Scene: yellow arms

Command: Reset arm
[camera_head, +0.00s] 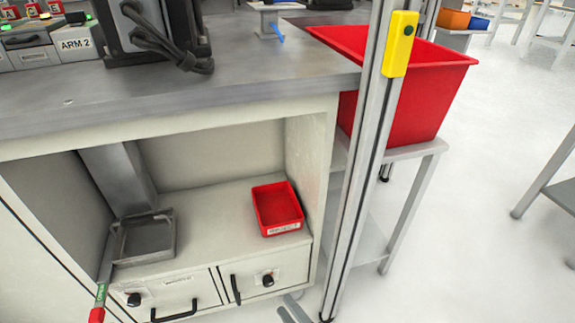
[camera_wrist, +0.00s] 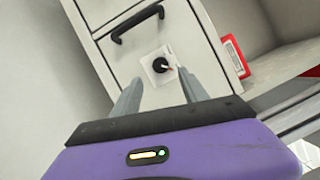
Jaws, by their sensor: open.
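My gripper (camera_wrist: 160,88) is open and empty in the wrist view, with its two grey fingers spread on either side of a black round knob (camera_wrist: 160,65). The knob sits on a white plate on a cabinet front and has a small red mark. It lies beyond the fingertips, and I cannot tell the exact gap. In the head view two dark knobs show on the cabinet fronts, a left one (camera_head: 134,299) and a right one (camera_head: 267,280). A grey box labelled ARM 2 (camera_head: 76,44) stands on the worktop. No yellow arm is clearly in view.
Black bar handles (camera_head: 174,311) stick out from the fronts. A small red bin (camera_head: 277,208) and a grey tray (camera_head: 145,238) sit on the shelf above. A metal post (camera_head: 372,130) stands at the cabinet's right, before a large red bin (camera_head: 415,102). Open floor lies right.

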